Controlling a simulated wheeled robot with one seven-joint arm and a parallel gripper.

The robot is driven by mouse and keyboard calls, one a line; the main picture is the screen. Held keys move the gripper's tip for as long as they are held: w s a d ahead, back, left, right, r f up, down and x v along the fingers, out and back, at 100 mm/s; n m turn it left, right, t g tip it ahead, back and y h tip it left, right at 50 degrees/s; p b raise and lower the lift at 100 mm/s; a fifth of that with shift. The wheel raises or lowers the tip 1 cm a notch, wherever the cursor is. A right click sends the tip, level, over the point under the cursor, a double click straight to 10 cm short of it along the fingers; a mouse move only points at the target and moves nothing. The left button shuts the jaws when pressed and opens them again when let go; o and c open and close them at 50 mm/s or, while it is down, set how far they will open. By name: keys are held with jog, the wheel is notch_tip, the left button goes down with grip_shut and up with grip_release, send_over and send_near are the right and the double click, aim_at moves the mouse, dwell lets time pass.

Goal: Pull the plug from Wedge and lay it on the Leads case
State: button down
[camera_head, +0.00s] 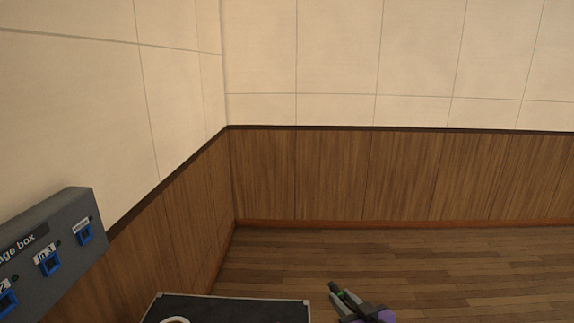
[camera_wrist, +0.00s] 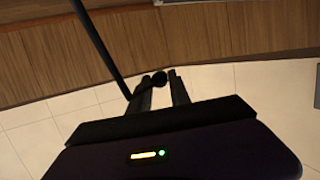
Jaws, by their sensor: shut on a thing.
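My gripper (camera_head: 345,296) is at the bottom of the head view, just right of a black case. In the wrist view a dark round plug end (camera_wrist: 159,78) sits between the fingertips (camera_wrist: 162,88), and a dark cable-like strip (camera_wrist: 100,45) runs to the upper left. The black case (camera_head: 240,309) with pale metal edging, which may be the Leads case, is partly cut off; no label shows. The rightmost blue socket (camera_head: 84,235) on the stage box looks empty; its label is too small to read.
The grey stage box (camera_head: 75,212) stands at the left with several blue sockets. A white round rim (camera_head: 175,320) shows on the case at the bottom edge. Wooden floor (camera_head: 450,265) is clear to the right, up to the panelled wall (camera_head: 400,175).

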jog(key=s+d+f+m+h, duration=0.2)
jog(key=s+f, duration=0.6)
jog(key=s, duration=0.4)
jog(key=s+d+f+m+h, duration=0.1)
jog(key=s+d+f, duration=0.3)
jog(key=s+f, duration=0.4)
jog(key=shift+s+d+f+m+t+h, duration=0.3)
jog(key=shift+s+h, duration=0.6)
jog(key=shift+s, duration=1.3)
jog(key=shift+a+f, duration=0.1)
